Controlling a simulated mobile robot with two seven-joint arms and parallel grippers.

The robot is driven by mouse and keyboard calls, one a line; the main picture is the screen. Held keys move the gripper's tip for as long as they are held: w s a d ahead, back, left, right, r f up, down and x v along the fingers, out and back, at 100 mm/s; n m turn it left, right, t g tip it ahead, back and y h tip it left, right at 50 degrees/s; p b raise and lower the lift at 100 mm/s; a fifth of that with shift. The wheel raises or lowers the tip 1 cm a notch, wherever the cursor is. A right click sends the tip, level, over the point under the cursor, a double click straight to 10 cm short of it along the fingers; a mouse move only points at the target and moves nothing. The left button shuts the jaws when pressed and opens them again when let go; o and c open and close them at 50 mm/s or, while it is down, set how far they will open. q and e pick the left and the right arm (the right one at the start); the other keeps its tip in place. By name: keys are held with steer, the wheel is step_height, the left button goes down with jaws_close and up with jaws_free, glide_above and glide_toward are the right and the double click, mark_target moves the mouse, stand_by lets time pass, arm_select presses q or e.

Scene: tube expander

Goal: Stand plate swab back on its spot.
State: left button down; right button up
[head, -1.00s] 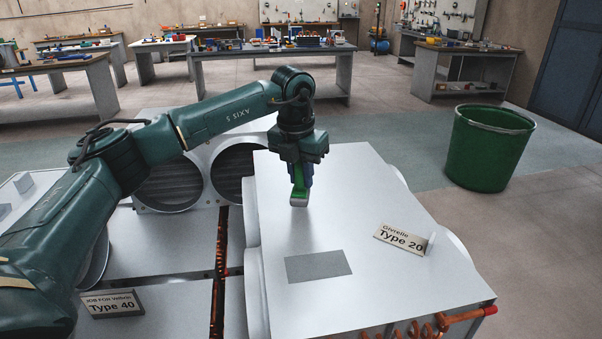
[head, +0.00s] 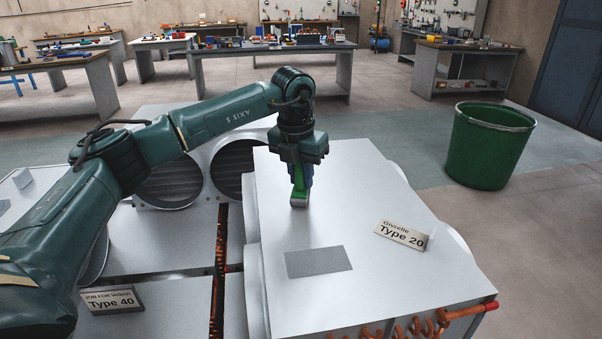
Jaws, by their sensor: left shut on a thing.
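The plate swab (head: 299,199) is a small upright piece with a green upper part and a pale grey foot. My left gripper (head: 302,172) points down and is shut on it, over the upper left part of a white box top (head: 360,205). The foot is at or just above the surface; I cannot tell if it touches. A flat grey rectangle (head: 318,262) is marked on the same top, nearer to me than the swab. My right gripper is not in view.
A "Type 20" sign (head: 401,235) stands on the box top, right of the grey rectangle. A "Type 40" sign (head: 112,301) stands on the lower left unit. Copper pipes (head: 400,330) run along the front edge. A green bin (head: 488,146) stands on the floor at right.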

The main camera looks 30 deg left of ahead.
arm_select(q)
steer(key=shift+f, duration=0.45)
stand_by(0.3)
steer(key=c, duration=1.2)
jaws_free()
steer(key=shift+s+r+p, duration=0.2)
steer(key=shift+r+p, duration=0.6)
steer(key=shift+r, duration=0.55)
steer(key=shift+s+r+p, duration=0.25)
steer(key=shift+r+p, duration=0.6)
steer(key=shift+r, duration=0.5)
steer(key=shift+s+r+p, duration=0.2)
steer(key=shift+r+p, duration=0.6)
steer(key=shift+r, duration=0.55)
steer(key=shift+f, duration=0.1)
